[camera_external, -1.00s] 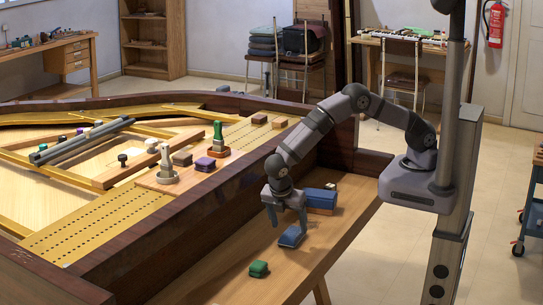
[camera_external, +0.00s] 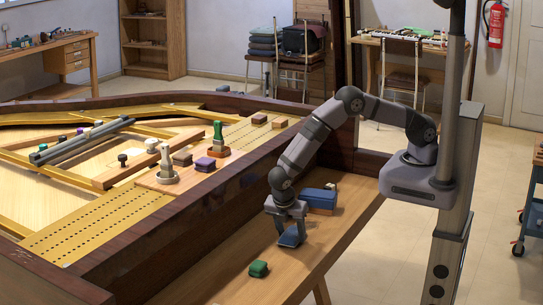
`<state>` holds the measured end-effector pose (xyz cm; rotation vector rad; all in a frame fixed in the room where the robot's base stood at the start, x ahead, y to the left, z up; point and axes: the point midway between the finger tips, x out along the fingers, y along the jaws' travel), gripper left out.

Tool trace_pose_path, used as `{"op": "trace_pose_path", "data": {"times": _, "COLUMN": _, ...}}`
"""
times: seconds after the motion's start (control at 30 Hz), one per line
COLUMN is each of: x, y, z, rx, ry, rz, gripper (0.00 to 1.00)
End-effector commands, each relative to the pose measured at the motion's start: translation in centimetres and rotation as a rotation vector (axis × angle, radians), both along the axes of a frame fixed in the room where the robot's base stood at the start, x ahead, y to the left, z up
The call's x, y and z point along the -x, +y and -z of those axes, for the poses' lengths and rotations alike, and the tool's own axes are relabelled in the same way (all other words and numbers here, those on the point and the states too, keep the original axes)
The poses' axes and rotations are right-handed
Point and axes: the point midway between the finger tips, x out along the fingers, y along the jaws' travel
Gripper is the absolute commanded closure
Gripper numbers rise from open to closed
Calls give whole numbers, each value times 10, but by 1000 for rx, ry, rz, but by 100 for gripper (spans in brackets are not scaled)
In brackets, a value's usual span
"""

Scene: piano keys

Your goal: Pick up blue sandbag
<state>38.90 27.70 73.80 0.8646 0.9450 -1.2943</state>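The small blue sandbag (camera_external: 290,239) lies on the light wooden ledge in front of the piano's dark side. My gripper (camera_external: 291,229) points down at it, with the fingers at its left and right sides. The upper part of the sandbag is hidden by the gripper. I cannot tell whether the fingers are pressed against the sandbag or a little apart from it.
A green block or bag (camera_external: 258,268) lies nearer the front of the ledge. A larger blue-topped box (camera_external: 319,197) stands just behind my gripper. The piano's dark wooden side (camera_external: 200,225) rises to the left. The ledge between the green and blue sandbags is bare.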

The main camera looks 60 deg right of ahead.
Motion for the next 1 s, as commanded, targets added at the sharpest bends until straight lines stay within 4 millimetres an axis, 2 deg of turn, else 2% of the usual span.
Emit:
{"op": "trace_pose_path", "data": {"times": 0.03, "x": 0, "y": 0, "z": 0, "rx": 0, "ry": 0, "rz": 0, "gripper": 68}}
{"op": "trace_pose_path", "data": {"times": 0.1, "x": 0, "y": 0, "z": 0, "rx": 0, "ry": 0, "rz": 0, "gripper": 85}}
{"op": "trace_pose_path", "data": {"times": 0.47, "x": -1, "y": 1, "z": -6, "rx": -2, "ry": -2, "rz": 0, "gripper": 86}}
{"op": "trace_pose_path", "data": {"times": 0.67, "x": -1, "y": 1, "z": -29, "rx": -4, "ry": -4, "rz": 0, "gripper": 86}}
{"op": "trace_pose_path", "data": {"times": 1.0, "x": -1, "y": 1, "z": -83, "rx": -2, "ry": -3, "rz": 0, "gripper": 86}}
